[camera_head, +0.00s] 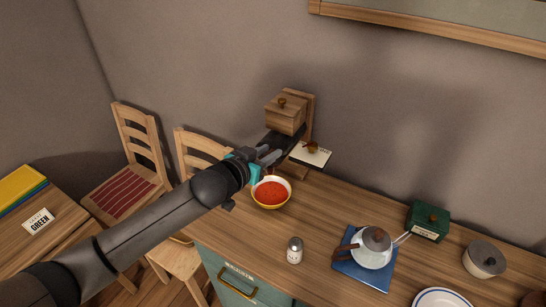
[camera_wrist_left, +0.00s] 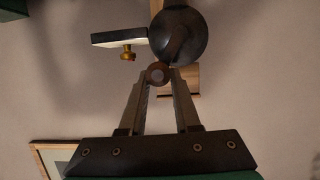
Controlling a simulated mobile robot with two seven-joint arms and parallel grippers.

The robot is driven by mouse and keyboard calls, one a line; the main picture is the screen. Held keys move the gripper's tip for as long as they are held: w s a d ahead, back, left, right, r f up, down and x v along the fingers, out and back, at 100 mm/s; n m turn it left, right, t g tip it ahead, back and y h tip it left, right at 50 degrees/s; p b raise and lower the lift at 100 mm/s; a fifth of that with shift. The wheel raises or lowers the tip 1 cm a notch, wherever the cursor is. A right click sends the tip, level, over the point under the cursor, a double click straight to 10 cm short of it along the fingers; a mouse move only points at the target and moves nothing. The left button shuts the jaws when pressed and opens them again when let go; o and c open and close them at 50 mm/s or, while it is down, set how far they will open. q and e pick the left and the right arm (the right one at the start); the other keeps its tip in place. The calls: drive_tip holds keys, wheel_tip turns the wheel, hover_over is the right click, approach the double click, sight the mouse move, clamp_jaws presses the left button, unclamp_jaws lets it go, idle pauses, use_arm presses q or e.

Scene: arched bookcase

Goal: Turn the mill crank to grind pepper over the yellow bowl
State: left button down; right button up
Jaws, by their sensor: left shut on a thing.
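The wooden mill (camera_head: 284,118) with a small brass knob on top is fixed to an upright board at the back of the counter. The yellow bowl (camera_head: 271,205), holding red food, sits on the counter below and in front of it. My left gripper (camera_head: 272,153) reaches in above the bowl, just under the mill. In the left wrist view the left gripper (camera_wrist_left: 160,80) is shut on the round brown end of the crank (camera_wrist_left: 157,73). A dark rounded part (camera_wrist_left: 178,38) lies just beyond. The rest of the crank is mostly hidden. My right gripper is not in view.
A lettered pale card (camera_head: 312,154) is beside the mill. Chairs (camera_head: 137,140) stand left.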

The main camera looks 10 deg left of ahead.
use_arm(q)
drive_tip(key=shift+w+a, duration=0.2)
drive_tip(key=shift+a, duration=0.6)
drive_tip(key=a, duration=0.1)
drive_tip(key=a+f, duration=0.1)
drive_tip(key=a, duration=0.1)
drive_tip(key=shift+w+a+f+p, duration=0.2)
drive_tip(key=shift+a+f+p, duration=0.1)
drive_tip(key=shift+f+p, duration=0.1)
drive_tip(key=c, duration=1)
unclamp_jaws()
drive_tip(key=o, duration=0.3)
drive_tip(key=shift+s+r, duration=0.1)
drive_tip(key=shift+r, duration=0.2)
drive_tip(key=o, duration=0.7)
drive_tip(key=shift+d+r, duration=0.1)
drive_tip(key=shift+r, duration=0.05)
